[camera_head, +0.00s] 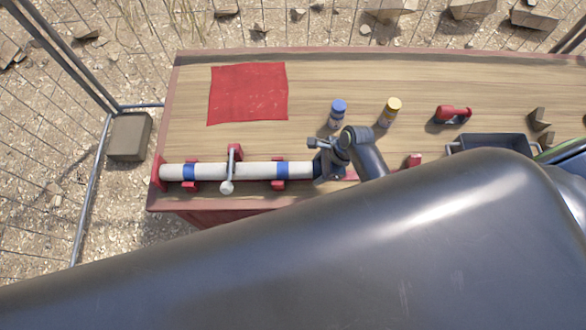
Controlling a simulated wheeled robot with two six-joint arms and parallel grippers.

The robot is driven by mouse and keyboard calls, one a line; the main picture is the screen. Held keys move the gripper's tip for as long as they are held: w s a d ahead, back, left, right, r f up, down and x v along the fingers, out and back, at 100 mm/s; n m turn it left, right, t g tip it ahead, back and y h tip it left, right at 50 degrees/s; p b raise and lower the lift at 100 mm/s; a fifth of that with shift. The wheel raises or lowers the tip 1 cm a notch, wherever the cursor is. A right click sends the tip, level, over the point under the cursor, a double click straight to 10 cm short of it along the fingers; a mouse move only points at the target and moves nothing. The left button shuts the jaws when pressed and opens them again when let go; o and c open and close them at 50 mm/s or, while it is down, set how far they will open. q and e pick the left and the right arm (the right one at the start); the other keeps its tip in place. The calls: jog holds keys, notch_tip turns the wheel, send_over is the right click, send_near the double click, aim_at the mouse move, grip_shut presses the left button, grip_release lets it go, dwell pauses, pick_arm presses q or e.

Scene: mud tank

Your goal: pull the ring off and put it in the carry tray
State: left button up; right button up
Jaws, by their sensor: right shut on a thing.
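A white pipe (235,171) with blue bands lies level in red holders near the front left edge of the table. My right gripper (322,166) is shut at the pipe's right end, around the place of the ring. The ring itself is hidden by the dark fingers, so I cannot tell whether it is still on the pipe. The dark grey carry tray (452,147) stands to the right, its front covered by my own arm. My left gripper is not in view.
A lever clamp (231,165) crosses the pipe. A red cloth (248,93) lies behind it. A blue-capped bottle (338,112), a yellow-capped bottle (390,110) and a red object (453,114) stand behind my gripper. The table's back strip is clear.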

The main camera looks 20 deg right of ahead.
aim_at(320, 166)
jog(key=shift+s+d, duration=0.15)
jog(key=shift+d, duration=0.4)
jog(key=shift+s+d, duration=0.15)
jog(key=shift+d, duration=0.4)
jog(key=shift+r, duration=3.8)
